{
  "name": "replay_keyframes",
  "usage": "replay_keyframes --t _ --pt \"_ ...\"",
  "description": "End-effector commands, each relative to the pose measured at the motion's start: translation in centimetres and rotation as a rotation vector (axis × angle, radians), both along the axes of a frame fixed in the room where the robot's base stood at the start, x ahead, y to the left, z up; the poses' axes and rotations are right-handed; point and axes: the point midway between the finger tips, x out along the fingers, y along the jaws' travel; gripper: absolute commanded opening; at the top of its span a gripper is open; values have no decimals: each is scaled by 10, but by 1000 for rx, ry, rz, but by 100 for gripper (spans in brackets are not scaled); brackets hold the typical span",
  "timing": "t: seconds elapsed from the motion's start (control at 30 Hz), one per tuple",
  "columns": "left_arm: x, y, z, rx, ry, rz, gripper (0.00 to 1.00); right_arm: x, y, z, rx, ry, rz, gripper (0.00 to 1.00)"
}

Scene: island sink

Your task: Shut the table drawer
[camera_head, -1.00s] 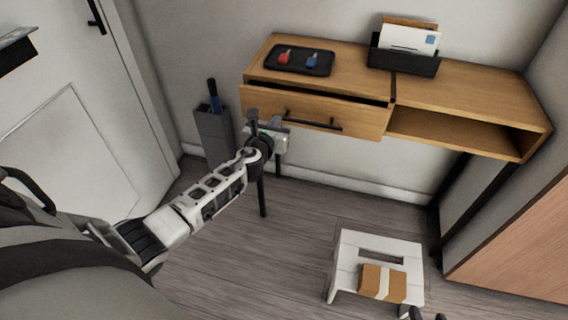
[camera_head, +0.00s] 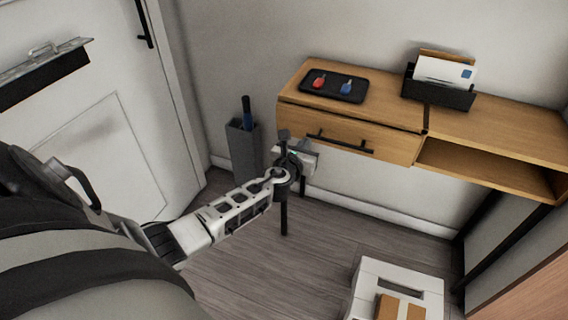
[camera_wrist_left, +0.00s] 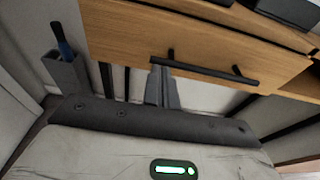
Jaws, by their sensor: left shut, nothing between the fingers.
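The wooden drawer front (camera_head: 372,143) sits close under the tabletop (camera_head: 385,105), with only a thin dark line between them. It also fills the top of the left wrist view (camera_wrist_left: 200,38). Its black bar handle (camera_head: 340,143) shows whole in the left wrist view (camera_wrist_left: 210,68). My left gripper (camera_head: 304,154) is at the drawer's left part, just below the handle's left end. In the left wrist view its shut, empty fingers (camera_wrist_left: 162,84) reach to the drawer front by the handle's left post; I cannot tell whether they touch. My right gripper is out of view.
A black tray (camera_head: 335,97) with a red and a blue key fob and a letter holder (camera_head: 438,93) stand on the table. A grey umbrella bin (camera_head: 243,147) stands left of it. A white stool (camera_head: 372,277) with a box is in front. Open shelf (camera_head: 480,163) at right.

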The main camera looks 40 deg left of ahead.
Motion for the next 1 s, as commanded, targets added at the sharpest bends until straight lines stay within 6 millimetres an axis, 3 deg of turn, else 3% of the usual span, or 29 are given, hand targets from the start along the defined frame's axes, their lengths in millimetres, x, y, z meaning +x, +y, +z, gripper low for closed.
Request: replay_keyframes --t 0.03,0.2,0.4,0.6,0.83,0.93,1.0 --pt "-9 -7 6 -1 4 -6 0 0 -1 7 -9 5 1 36" --pt "-50 -18 11 -1 6 -7 0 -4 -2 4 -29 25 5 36" --pt "-84 -27 17 -2 5 -6 0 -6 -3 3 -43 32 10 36" --pt "-99 -31 19 -2 4 -5 0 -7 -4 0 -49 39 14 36" --pt "-102 -33 18 -23 5 -2 0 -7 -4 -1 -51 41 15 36" --pt "-115 -46 7 -209 5 22 0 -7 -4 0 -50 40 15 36" --pt "-134 -65 -6 -484 9 71 0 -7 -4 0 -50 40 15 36"
